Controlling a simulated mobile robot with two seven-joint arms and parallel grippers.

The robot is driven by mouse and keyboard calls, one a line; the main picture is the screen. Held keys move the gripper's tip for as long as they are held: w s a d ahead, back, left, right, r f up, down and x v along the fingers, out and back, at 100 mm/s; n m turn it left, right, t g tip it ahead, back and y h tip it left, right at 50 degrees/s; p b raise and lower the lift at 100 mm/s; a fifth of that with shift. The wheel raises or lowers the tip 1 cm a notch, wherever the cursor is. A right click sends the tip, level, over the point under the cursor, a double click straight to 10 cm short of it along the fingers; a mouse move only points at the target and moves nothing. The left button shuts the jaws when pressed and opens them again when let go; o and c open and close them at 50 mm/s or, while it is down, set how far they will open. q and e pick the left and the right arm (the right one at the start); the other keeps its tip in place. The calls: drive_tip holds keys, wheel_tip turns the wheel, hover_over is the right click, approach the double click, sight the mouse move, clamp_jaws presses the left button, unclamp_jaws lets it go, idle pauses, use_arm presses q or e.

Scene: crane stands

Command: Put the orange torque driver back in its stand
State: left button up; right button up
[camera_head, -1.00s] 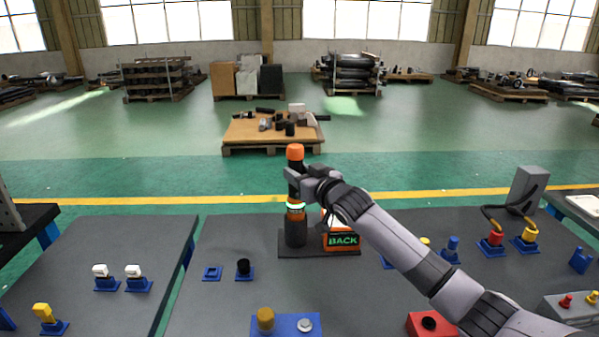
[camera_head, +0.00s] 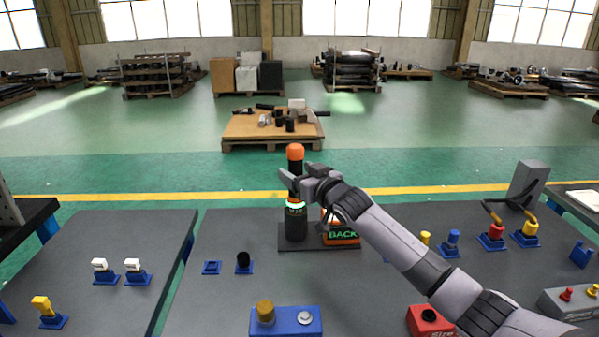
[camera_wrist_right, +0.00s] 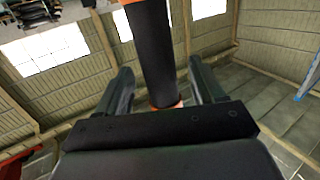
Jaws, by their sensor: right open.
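The torque driver (camera_head: 295,153) stands upright, with an orange cap and black shaft. Its lower part meets the black stand (camera_head: 297,226), a cylinder with a lit green ring on a dark base plate. How deep it sits inside is hidden. My right gripper (camera_head: 296,182) is around the driver's shaft, open. In the right wrist view, the black shaft (camera_wrist_right: 153,50) runs between the two spread fingers of the right gripper (camera_wrist_right: 163,85), with a gap on each side and orange at its lower end. My left gripper is not in view.
An orange "BACK" box (camera_head: 341,234) is right beside the stand, partly behind my right arm. A blue block (camera_head: 286,322) with two knobs is at the front. A red box (camera_head: 430,321) is under my arm. The tabletop left of the stand holds small blue sockets (camera_head: 212,268).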

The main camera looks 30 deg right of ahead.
drive_tip(key=shift+s+r+p, duration=0.25)
drive_tip(key=shift+s+p, duration=0.5)
drive_tip(key=shift+s, duration=0.05)
drive_tip(key=shift+s+d+r+p, duration=0.15)
drive_tip(key=shift+s+p, duration=0.9)
drive_tip(key=shift+s, duration=0.6)
drive_tip(key=s, duration=0.7)
drive_tip(key=shift+d+r+b, duration=0.15)
drive_tip(key=shift+d+b, duration=0.1)
drive_tip(key=shift+b, duration=0.2)
drive_tip(key=shift+s, duration=0.15)
